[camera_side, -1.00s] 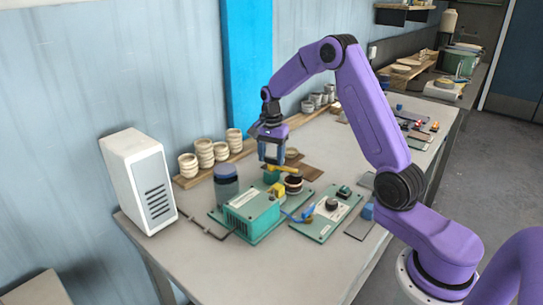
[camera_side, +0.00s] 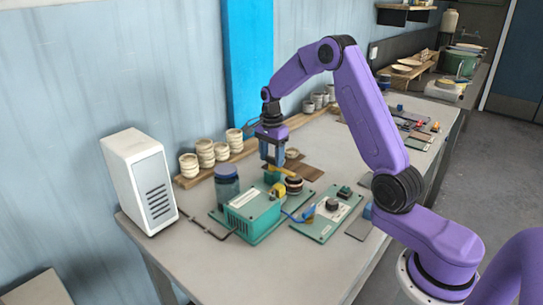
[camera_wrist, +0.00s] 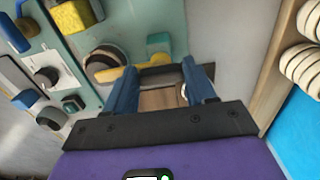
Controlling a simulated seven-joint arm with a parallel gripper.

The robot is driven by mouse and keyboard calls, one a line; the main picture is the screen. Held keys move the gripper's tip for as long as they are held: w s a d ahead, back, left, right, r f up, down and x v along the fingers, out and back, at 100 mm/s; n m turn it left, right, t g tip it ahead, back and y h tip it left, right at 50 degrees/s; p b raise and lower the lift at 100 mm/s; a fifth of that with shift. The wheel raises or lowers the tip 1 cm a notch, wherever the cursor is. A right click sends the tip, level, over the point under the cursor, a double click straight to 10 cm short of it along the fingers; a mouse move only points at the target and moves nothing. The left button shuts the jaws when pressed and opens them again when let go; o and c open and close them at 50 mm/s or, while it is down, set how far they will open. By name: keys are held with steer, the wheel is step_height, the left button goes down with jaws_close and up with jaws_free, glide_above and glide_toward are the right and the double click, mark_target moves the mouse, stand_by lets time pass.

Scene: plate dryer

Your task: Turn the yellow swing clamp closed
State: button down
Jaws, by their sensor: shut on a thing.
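The yellow swing clamp (camera_side: 284,171) is a thin bar on the green dryer fixture, beside a round dark-and-cream part (camera_side: 294,185) and a small green block (camera_side: 271,177). In the wrist view the clamp bar (camera_wrist: 125,69) runs from the round part (camera_wrist: 102,62) towards the green block (camera_wrist: 159,43). My gripper (camera_side: 273,160) points down at the bar's far end. In the wrist view its two blue fingers (camera_wrist: 162,78) stand either side of a dark bar, and it is shut on the clamp; the exact contact is partly hidden.
A green box with a yellow block (camera_side: 278,189) and a blue-lidded jar (camera_side: 227,186) stand close by. A control panel (camera_side: 327,213) lies to the right. A white vented unit (camera_side: 140,182) and stacked cups (camera_side: 205,152) line the wall side. The front table is clear.

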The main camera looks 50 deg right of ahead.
steer(key=shift+c, duration=1.8)
jaws_free()
steer(key=shift+r, duration=0.15)
step_height(320, 180, up, 17)
steer(key=shift+r, duration=0.1)
steer(key=s+a+f+n, duration=0.2)
steer(key=s+a+n, duration=0.45)
steer(key=a, duration=0.25)
steer(key=s+a+f+n, duration=0.1)
steer(key=s+a+n, duration=0.5)
steer(key=a+n, duration=0.25)
steer(key=s+f+n, duration=0.3)
steer(key=s+n, duration=0.5)
steer(key=s, duration=0.4)
steer(key=s+f+n, duration=0.4)
steer(key=s+n, duration=0.3)
steer(key=s, duration=0.5)
steer(key=shift+s+a+n, duration=0.2)
steer(key=shift+s+n, duration=0.15)
steer(key=shift+n, duration=0.05)
